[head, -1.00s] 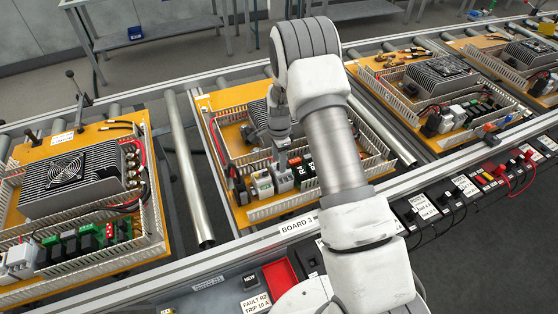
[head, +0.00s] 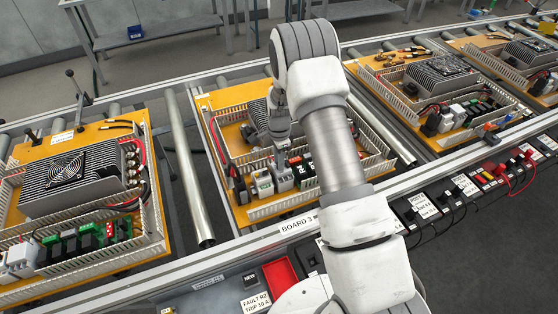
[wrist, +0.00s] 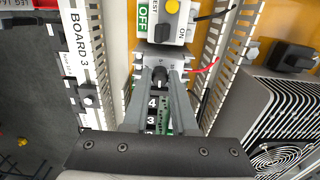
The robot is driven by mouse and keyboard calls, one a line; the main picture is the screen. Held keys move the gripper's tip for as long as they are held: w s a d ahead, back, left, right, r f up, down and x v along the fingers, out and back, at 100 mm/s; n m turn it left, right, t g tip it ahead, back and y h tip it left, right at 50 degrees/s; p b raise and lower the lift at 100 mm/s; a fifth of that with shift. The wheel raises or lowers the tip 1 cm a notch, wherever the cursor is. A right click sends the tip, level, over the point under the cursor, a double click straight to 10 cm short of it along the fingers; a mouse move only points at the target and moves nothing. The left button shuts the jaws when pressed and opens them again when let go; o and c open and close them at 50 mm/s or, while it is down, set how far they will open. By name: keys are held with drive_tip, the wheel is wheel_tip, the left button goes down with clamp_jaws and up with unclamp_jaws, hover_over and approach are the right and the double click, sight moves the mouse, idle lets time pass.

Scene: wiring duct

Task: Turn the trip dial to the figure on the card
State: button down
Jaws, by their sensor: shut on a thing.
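The card (head: 256,303) at the front edge in the head view reads "FAULT R2 TRIP 10 A". My gripper (wrist: 161,74) reaches down over board 3 and is shut on a small black dial (wrist: 160,79) on a grey module. The fingers stand on either side of the dial. Small figures show on its face, too small to read surely. In the head view my gripper (head: 283,143) stands above the module row (head: 284,178), and the dial is hidden there.
A breaker (wrist: 165,20) with a yellow button and "OFF" and "ON" marks stands next to the module. Slotted duct walls (wrist: 210,65) run close alongside. A finned heat sink with a fan (wrist: 280,125) lies to the right. A red tray (head: 281,272) sits near the card.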

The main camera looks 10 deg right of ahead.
drive_tip(key=n+b, duration=0.3)
drive_tip(key=shift+f+n, duration=0.2)
drive_tip(key=shift+n, duration=0.1)
drive_tip(key=n+b, duration=0.3)
drive_tip(key=n, duration=0.2)
drive_tip(key=shift+r+n, duration=0.1)
drive_tip(key=shift+n, duration=0.2)
drive_tip(key=n+b, duration=0.2)
drive_tip(key=n, duration=0.3)
drive_tip(key=shift+d, duration=0.1)
drive_tip(key=n+b, duration=0.1)
drive_tip(key=n, duration=0.3)
drive_tip(key=shift+r+n, duration=0.1)
drive_tip(key=shift+n, duration=0.2)
